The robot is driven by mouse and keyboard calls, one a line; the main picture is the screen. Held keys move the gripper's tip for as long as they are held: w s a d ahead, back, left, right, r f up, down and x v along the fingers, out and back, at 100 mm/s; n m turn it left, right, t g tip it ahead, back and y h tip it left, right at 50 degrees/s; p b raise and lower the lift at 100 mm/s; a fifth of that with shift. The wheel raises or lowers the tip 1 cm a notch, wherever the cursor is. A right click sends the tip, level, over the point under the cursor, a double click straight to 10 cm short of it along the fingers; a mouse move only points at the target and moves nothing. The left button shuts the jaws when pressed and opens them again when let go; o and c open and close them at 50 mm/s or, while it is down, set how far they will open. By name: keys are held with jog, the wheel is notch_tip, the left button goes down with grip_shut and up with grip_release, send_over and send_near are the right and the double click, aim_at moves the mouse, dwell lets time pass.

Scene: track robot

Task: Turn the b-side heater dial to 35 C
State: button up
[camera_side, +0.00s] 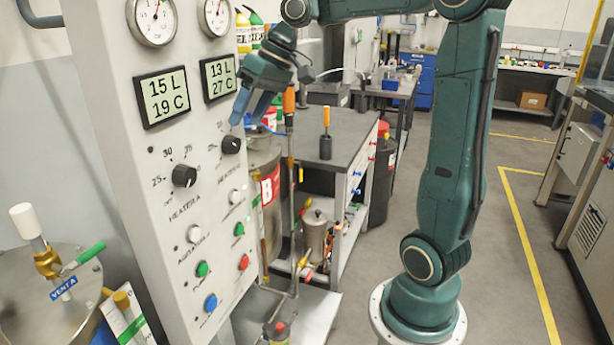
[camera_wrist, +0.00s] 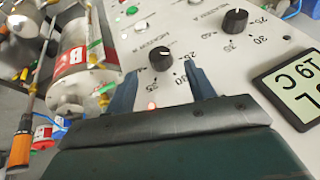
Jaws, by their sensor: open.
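The b-side heater dial is a black knob (camera_side: 231,145) on the upright grey panel, below the right-hand display reading 13 L and 27 C. It also shows in the wrist view as the black knob (camera_wrist: 162,59) with printed temperature marks beside it. I cannot tell clearly where its pointer stands. My gripper (camera_side: 248,117) is open and empty, just above and in front of this dial. In the wrist view the two fingertips (camera_wrist: 160,70) lie on either side of the dial in the picture, with the fingers seemingly short of it.
The heater A dial (camera_side: 184,176) sits left of it, under the display (camera_side: 166,95) reading 15 L and 19 C. White, green, red and blue buttons (camera_side: 210,303) are lower on the panel. A bench (camera_side: 345,125) with a orange-handled tool (camera_side: 326,120) stands behind.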

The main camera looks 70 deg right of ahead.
jog(key=shift+v, duration=3.85)
jog(key=s+a+f, duration=0.2)
jog(key=a, duration=0.6)
jog(key=s+a+f+n+h, duration=0.1)
jog(key=s+a+f+h, duration=0.1)
jog(key=s+f, duration=1)
jog(key=shift+s+a+f+t+h, duration=0.15)
jog(key=shift+s+a+t+h, duration=0.2)
jog(key=shift+s, duration=0.6)
